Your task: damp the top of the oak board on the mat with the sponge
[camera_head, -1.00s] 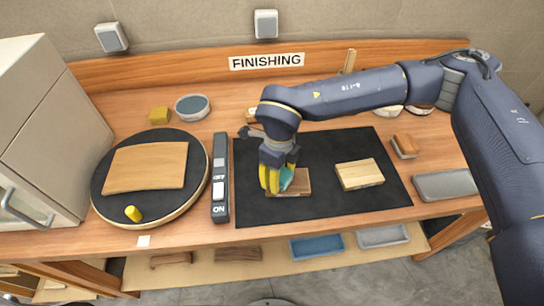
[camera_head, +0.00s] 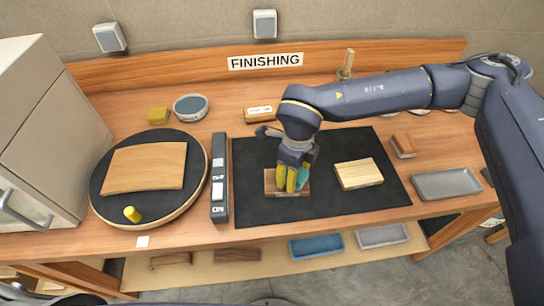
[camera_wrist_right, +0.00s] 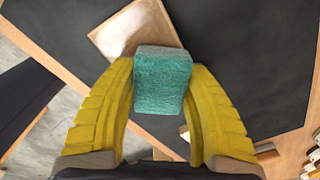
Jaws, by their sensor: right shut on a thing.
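My right gripper (camera_head: 292,188) is shut on a teal sponge (camera_head: 304,177), its yellow fingers pointing down over a small brown board on the black mat (camera_head: 330,205). The brown board (camera_head: 270,183) shows its left part; the fingers and sponge cover its right part. In the right wrist view the sponge (camera_wrist_right: 163,82) sits between both fingers, overlapping the near end of the board (camera_wrist_right: 118,32), which has a pale, shiny patch. Whether the sponge touches the wood is unclear. A lighter board (camera_head: 358,173) lies to the right on the mat. Neither board's wood is labelled. My left gripper is out of view.
A black turntable (camera_head: 102,207) carries a curved wooden panel (camera_head: 145,167) and a yellow peg. A dark switch bar (camera_head: 219,180) stands left of the mat. A round bowl (camera_head: 191,107), yellow block (camera_head: 158,115), brown-topped block (camera_head: 403,146) and grey tray (camera_head: 446,184) lie around it.

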